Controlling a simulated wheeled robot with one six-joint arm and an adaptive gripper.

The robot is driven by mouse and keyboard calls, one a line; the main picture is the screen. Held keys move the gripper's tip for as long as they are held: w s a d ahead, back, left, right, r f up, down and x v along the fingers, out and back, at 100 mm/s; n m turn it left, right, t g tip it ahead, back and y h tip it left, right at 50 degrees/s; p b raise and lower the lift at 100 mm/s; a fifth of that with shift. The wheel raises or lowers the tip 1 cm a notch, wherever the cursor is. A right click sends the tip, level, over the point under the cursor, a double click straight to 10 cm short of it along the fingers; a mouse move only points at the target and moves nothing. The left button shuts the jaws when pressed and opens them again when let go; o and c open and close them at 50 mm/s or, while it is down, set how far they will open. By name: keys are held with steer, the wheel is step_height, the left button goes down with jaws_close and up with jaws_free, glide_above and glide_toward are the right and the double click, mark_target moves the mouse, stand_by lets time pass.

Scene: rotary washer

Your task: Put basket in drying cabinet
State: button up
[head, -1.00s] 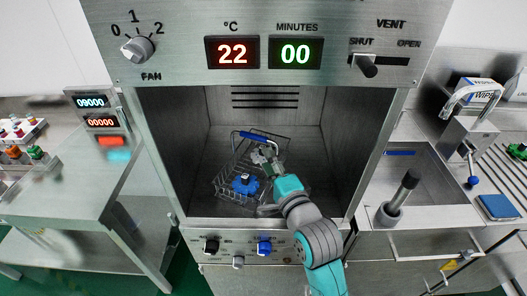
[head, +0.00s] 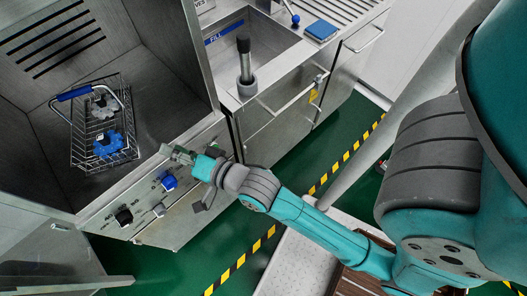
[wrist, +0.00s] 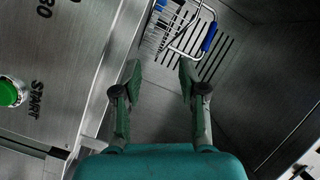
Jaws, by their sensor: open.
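The wire basket (head: 91,152) stands on the floor of the open drying cabinet (head: 160,75), toward its left side. Its handle has a blue grip (head: 74,93), and a blue knob-like part and a grey part lie in it. My gripper (head: 172,153) is open and empty at the cabinet's front edge, to the right of the basket and apart from it. In the wrist view the open fingers (wrist: 155,80) point into the cabinet, and the basket (wrist: 178,25) shows beyond them at the top, partly cut off.
Knobs, one blue (head: 168,182) and one black (head: 124,216), stick out from the panel below the opening. A sink (head: 262,45) with an upright dark-handled cylinder (head: 245,68) lies to the right. A green START button (wrist: 10,92) shows at left in the wrist view.

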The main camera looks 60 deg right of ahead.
steer(key=s+f+n, duration=0.1)
steer(key=s+n, duration=0.3)
steer(key=s, duration=0.6)
steer(key=s+f+n+g, duration=0.1)
steer(key=s+n, duration=0.3)
steer(key=s, duration=0.5)
steer(key=s+f+n+g, duration=0.1)
steer(key=s+n, duration=0.3)
steer(key=s, duration=0.6)
steer(key=shift+s+d+f+h, duration=0.3)
steer(key=shift+d+f, duration=0.15)
steer(key=shift+f, duration=0.3)
